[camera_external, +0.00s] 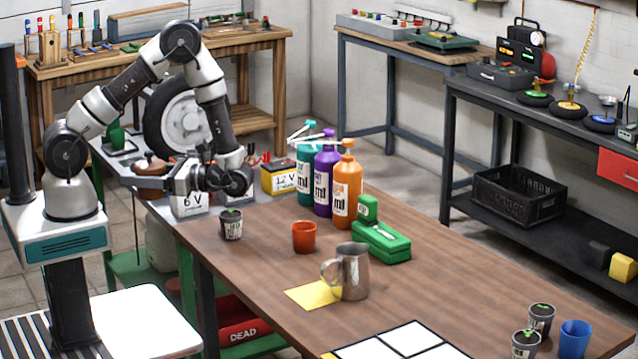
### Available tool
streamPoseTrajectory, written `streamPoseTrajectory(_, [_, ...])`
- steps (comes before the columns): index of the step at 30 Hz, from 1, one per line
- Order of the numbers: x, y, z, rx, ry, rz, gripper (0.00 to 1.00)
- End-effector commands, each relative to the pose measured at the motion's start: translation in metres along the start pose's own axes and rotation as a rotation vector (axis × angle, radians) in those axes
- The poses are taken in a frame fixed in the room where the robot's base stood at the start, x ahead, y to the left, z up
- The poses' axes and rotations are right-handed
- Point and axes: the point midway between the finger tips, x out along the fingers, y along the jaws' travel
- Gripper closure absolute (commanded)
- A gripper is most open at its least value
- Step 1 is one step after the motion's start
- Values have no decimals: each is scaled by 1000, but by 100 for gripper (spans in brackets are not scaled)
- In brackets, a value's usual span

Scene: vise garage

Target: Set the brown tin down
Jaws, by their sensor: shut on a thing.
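My gripper (158,184) reaches left from my wrist, over the grey side bench behind the wooden table. It is shut on the brown tin (150,167), a small rounded brown shape at its fingertips. The fingers hide part of the tin. From this view I cannot tell whether the tin touches the bench or hangs just above it.
A white 6 V battery (189,204) stands just below my gripper, and a yellow 12 V battery (279,177) to its right. Bottles (323,180), a dark plant pot (231,224), an orange cup (305,237) and a metal jug (353,272) stand on the wooden table (440,290).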

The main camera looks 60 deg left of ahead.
Motion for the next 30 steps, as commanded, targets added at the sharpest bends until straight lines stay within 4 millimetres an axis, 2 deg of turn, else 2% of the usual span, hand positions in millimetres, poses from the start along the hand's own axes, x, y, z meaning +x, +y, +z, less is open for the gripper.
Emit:
streamPoseTrajectory(1, [-2, -18, 1, -5, 0, -146, 79])
streamPoseTrajectory(5, [-19, -70, 15, -8, 2, -514, 79])
streamPoseTrajectory(9, [-57, -117, 43, -12, 4, -880, 79])
streamPoseTrajectory(13, [-106, -146, 78, -17, 8, -1195, 79])
streamPoseTrajectory(17, [-161, -156, 118, -23, 10, -1465, 79])
streamPoseTrajectory(21, [-209, -151, 154, -22, 8, -1672, 79])
streamPoseTrajectory(24, [-233, -144, 173, -20, 7, -1770, 79])
streamPoseTrajectory(30, [-267, -126, 202, -19, 4, -1912, 79])
